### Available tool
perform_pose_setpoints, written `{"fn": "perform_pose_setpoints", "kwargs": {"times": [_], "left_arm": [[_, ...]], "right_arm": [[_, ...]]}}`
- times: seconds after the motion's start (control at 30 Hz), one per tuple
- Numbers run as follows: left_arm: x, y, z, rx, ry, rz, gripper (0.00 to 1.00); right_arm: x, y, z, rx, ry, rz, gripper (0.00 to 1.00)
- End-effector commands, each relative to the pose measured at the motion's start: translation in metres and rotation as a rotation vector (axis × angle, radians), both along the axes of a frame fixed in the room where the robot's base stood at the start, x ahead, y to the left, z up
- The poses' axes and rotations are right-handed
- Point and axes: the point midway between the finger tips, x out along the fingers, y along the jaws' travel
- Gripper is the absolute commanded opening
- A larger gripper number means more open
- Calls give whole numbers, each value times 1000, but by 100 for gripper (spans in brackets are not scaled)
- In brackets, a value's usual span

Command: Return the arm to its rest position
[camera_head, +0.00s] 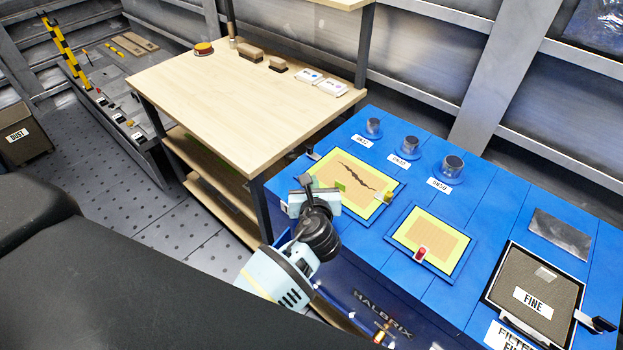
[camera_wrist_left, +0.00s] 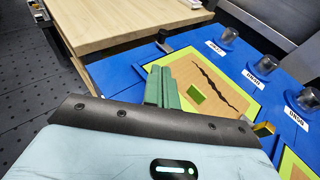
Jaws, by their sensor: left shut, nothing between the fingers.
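My left gripper (camera_head: 306,182) is at the end of the pale blue arm, by the left front edge of the blue bench (camera_head: 395,265). In the left wrist view, its green fingers (camera_wrist_left: 162,86) are together and hold nothing. Beside them is a yellow-bordered panel (camera_head: 325,168) with a dark jagged crack. A small green square (camera_head: 340,186) lies on that panel; it also shows in the left wrist view (camera_wrist_left: 197,94). My right gripper is in neither view.
A second yellow-bordered panel (camera_head: 433,236) with a red piece (camera_head: 420,253) lies to the right. Several grey cylinders stand at the bench's back. A filter box labelled FINE (camera_head: 537,282) is at the right. A wooden table (camera_head: 235,105) stands behind left, its front mostly clear.

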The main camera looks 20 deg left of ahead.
Motion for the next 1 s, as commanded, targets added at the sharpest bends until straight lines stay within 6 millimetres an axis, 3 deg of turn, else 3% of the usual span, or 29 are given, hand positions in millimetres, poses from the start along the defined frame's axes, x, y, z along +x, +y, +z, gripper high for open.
{"fn": "perform_pose_setpoints", "kwargs": {"times": [0.43, 0.57, 0.77, 1.0], "left_arm": [[0, 0, -1, -2, 0, 1, 0], [-12, 5, -10, -81, 4, 37, 0], [-74, 27, -52, -488, 5, 258, 0], [-178, 47, -96, -1045, -16, 695, 0]], "right_arm": [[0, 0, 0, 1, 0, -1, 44], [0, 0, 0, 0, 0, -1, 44], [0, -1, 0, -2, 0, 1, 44], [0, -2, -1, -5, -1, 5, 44]]}}
